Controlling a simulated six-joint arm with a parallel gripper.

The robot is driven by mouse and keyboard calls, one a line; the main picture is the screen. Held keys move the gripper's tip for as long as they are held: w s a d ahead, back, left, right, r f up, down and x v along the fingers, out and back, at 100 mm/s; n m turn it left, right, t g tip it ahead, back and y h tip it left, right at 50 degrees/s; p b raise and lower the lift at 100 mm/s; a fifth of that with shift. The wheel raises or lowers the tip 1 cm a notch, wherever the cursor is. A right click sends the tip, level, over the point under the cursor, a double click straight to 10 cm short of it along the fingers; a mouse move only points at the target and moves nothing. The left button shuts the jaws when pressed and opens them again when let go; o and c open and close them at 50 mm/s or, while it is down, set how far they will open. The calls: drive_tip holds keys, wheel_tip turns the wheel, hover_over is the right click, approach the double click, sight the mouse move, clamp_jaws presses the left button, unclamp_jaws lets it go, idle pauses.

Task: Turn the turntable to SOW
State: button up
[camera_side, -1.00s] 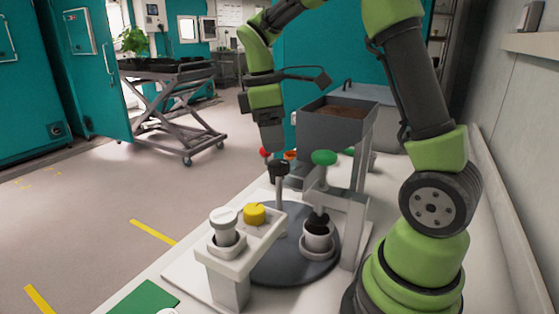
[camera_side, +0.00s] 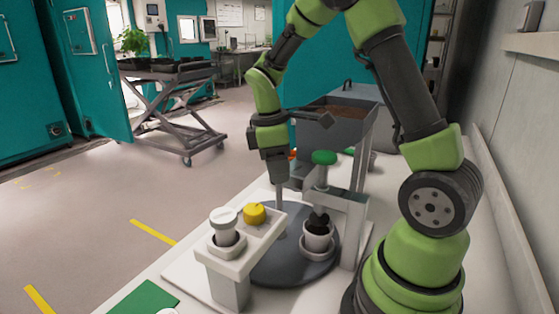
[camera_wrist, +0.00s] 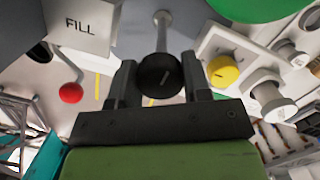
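The turntable (camera_side: 265,262) is a dark grey disc on the bench in the side view. A thin upright post (camera_side: 279,195) rises from it, with a black round knob (camera_wrist: 160,76) on top. My gripper (camera_side: 278,180) points straight down over this post. In the wrist view the knob sits between the two fingers of my gripper (camera_wrist: 160,82), close to both; I cannot tell if they touch it. In the side view my gripper hides the knob. A white cup with dark contents (camera_side: 318,236) stands on the turntable's right side. No SOW marking is readable.
A white stand (camera_side: 262,246) with a yellow knob (camera_side: 254,213) and white-capped part (camera_side: 224,225) is at front left. A green-topped press (camera_side: 324,158) and grey hopper (camera_side: 340,128) are close right and behind. A FILL block (camera_wrist: 82,25) and red ball (camera_wrist: 71,92) are nearby.

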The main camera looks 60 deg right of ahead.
drive_tip(key=shift+c, duration=0.8)
drive_tip(key=m, duration=0.4)
drive_tip(key=shift+y, duration=0.3)
drive_tip(key=shift+m, duration=1.1)
drive_tip(key=m, duration=0.2)
drive_tip(key=shift+m+y, duration=0.3)
drive_tip(key=shift+y, duration=0.1)
drive_tip(key=m, duration=0.3)
drive_tip(key=shift+y, duration=0.3)
